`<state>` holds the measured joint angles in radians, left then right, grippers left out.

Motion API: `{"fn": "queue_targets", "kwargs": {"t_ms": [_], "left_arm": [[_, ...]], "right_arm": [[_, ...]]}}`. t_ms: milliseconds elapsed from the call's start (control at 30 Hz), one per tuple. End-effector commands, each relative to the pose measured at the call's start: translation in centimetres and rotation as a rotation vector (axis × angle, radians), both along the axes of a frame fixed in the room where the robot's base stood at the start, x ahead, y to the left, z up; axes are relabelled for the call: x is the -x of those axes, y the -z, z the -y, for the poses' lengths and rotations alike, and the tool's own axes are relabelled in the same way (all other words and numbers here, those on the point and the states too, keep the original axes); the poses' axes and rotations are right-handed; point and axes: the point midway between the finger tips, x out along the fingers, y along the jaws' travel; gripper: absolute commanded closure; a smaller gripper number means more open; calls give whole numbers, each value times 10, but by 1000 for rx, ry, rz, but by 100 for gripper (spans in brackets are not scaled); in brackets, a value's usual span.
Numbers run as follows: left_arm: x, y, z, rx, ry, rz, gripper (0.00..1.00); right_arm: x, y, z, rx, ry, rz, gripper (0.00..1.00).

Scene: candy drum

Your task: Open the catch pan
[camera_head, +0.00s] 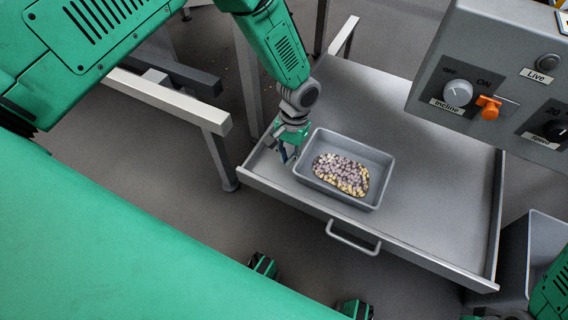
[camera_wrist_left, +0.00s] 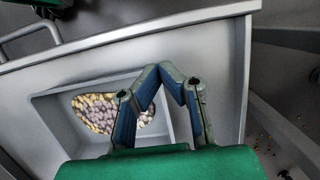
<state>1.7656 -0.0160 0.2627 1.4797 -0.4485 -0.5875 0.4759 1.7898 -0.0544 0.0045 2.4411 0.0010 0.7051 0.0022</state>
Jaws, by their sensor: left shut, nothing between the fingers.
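The catch pan is a wide grey drawer (camera_head: 440,190) with a bar handle (camera_head: 352,238) on its front; it stands pulled out, with its floor showing. A small grey tray (camera_head: 340,200) of yellow and mauve candies (camera_head: 341,174) sits inside, near the front left. My left gripper (camera_head: 286,154) is shut and empty, at the drawer's front left corner beside the tray. In the left wrist view its fingertips (camera_wrist_left: 168,74) meet in front of the tray (camera_wrist_left: 55,103), and the drawer handle (camera_wrist_left: 28,30) is at the top left. My right gripper is not in view.
A control panel (camera_head: 500,70) with knobs and an orange switch (camera_head: 488,107) hangs at the upper right. A grey bin (camera_head: 546,245) stands right of the drawer. Metal frame legs (camera_head: 218,160) stand to the left. The drawer floor right of the tray is clear.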

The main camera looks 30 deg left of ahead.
Motion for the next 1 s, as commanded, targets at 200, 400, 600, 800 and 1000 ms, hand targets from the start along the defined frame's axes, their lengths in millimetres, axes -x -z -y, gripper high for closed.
{"fn": "queue_targets", "kwargs": {"t_ms": [200,400,600,800,1000], "left_arm": [[11,46,-3,5,-1,-4,100],[18,73,-3,4,0,-2,100],[21,82,-2,3,-1,-1,100],[21,82,-2,4,-1,-1,100],[28,81,-2,3,1,-4,100]], "right_arm": [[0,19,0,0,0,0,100],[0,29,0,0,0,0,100],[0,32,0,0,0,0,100],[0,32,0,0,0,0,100],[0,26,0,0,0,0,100]]}}
